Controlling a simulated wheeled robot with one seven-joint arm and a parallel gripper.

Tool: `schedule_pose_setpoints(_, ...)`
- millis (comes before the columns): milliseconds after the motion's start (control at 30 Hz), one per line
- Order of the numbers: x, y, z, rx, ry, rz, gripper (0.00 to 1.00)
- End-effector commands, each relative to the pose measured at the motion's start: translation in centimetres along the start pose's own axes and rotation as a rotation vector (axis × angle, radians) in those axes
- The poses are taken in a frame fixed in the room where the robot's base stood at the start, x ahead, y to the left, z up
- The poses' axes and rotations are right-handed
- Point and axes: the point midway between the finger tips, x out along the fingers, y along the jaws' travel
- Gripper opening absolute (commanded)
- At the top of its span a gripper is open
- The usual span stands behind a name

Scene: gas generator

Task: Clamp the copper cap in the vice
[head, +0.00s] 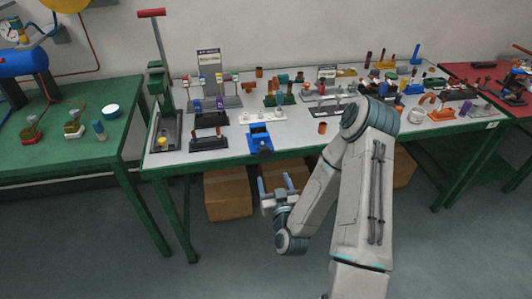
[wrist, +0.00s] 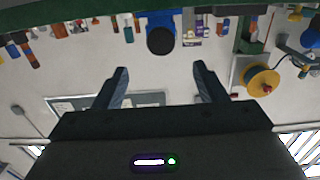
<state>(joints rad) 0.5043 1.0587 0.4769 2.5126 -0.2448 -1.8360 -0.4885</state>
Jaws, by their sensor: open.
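The blue vice (head: 260,141) stands near the front edge of the grey-topped table, left of its middle. A blue shape with a dark round end, likely the vice (wrist: 160,38), shows at the top of the wrist view, which appears upside down. A copper-coloured cylinder (head: 322,128), possibly the copper cap, stands alone near the front edge, right of the vice. Another copper-coloured piece (head: 259,72) stands at the back, so I cannot tell which is the cap. My gripper (head: 276,182) is open and empty, in front of the table and below the vice. Its fingers (wrist: 160,70) are spread apart.
A green press with a red handle (head: 152,13) stands at the table's left end. Black racks (head: 208,143) and a white holder (head: 262,116) stand near the vice. Cardboard boxes (head: 228,194) sit under the table. Green (head: 75,140) and red-topped (head: 480,73) tables flank it.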

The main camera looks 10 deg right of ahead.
Motion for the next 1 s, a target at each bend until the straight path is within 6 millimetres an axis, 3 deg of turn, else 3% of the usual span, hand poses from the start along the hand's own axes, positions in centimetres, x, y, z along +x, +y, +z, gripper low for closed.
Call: schedule_pose_setpoints(1000,3.2,0.1,0.1,-0.001,0.003,0.003,0.65)
